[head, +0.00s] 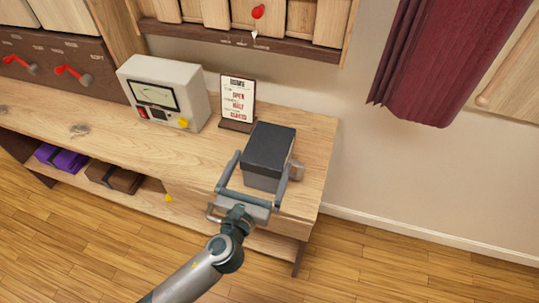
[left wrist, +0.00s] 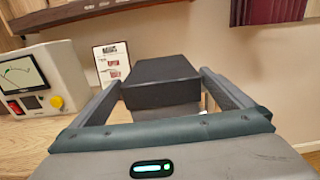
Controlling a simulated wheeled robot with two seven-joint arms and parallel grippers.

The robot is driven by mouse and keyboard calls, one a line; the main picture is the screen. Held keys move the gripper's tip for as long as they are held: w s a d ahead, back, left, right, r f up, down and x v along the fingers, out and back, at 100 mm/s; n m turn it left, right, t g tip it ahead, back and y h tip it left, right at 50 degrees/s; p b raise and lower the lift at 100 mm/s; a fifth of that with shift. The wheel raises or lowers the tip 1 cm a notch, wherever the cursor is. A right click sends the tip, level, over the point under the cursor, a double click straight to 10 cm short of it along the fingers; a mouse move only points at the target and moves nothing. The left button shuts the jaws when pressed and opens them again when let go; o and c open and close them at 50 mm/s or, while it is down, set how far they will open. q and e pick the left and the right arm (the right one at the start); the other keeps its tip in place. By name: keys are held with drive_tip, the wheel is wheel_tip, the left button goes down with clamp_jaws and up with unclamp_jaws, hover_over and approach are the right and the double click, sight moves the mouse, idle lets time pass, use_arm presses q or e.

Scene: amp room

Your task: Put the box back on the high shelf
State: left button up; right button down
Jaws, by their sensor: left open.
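The box (head: 268,146), grey with a dark lid, sits on the right end of the wooden bench. It also shows in the left wrist view (left wrist: 160,80), straight ahead between the fingers. My left gripper (head: 266,162) is open, with one finger along each side of the box; a small gap shows on the right side in the wrist view. Whether a finger touches the box is unclear. A high wooden shelf (head: 240,40) with a dark front edge hangs on the wall above the bench. My right gripper is not in view.
A cream meter device (head: 165,92) and a small sign (head: 238,100) stand on the bench (head: 100,130) left of and behind the box. A small clear object (head: 296,171) is at the box's right. A dark red curtain (head: 440,60) hangs at right. Purple and brown items lie on the lower shelf.

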sight(269, 144)
use_arm(q)
drive_tip(key=shift+x, duration=1.15)
drive_tip(key=shift+w+d+r+p, duration=0.15)
drive_tip(key=shift+w+r+p, duration=0.05)
drive_tip(key=shift+w+p, duration=0.3)
drive_tip(key=x, duration=0.3)
drive_tip(key=shift+w+d+r+p, duration=0.1)
drive_tip(key=shift+r+p, duration=0.05)
drive_tip(key=shift+p, duration=0.25)
drive_tip(key=shift+w+d, duration=0.15)
drive_tip(key=shift+w, duration=0.3)
